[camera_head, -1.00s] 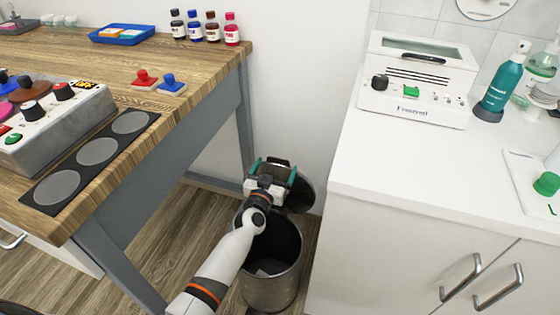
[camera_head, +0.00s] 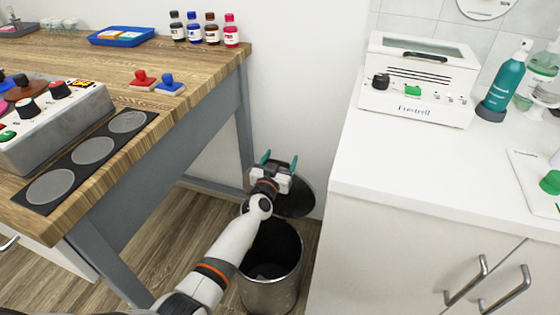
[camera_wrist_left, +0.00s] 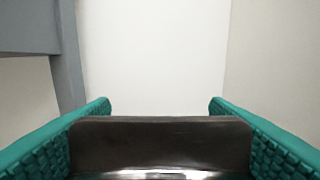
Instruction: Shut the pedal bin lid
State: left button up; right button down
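The metal pedal bin (camera_head: 268,288) stands on the floor between the wooden table and the white counter. Its mouth is uncovered and shows a dark inside. The dark round lid (camera_head: 296,203) stands open behind the bin, partly hidden by my left gripper (camera_head: 280,161). That gripper is above the back of the bin, in front of the lid's upper part in the picture. Its teal fingers are apart. In the left wrist view, the open gripper (camera_wrist_left: 160,106) faces a pale wall; a dark shape low between the fingers is unclear. My right gripper is out of view.
The wooden table (camera_head: 145,65) with its grey leg frame is close on the left. The white counter (camera_head: 400,165) and its cabinet stand close on the right. A white wall (camera_head: 310,60) is behind the bin. The gap between is narrow.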

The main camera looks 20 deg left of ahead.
pick_arm(q)
jog(key=shift+f, duration=0.15)
jog(key=c, duration=0.7)
jog(key=shift+s, duration=0.15)
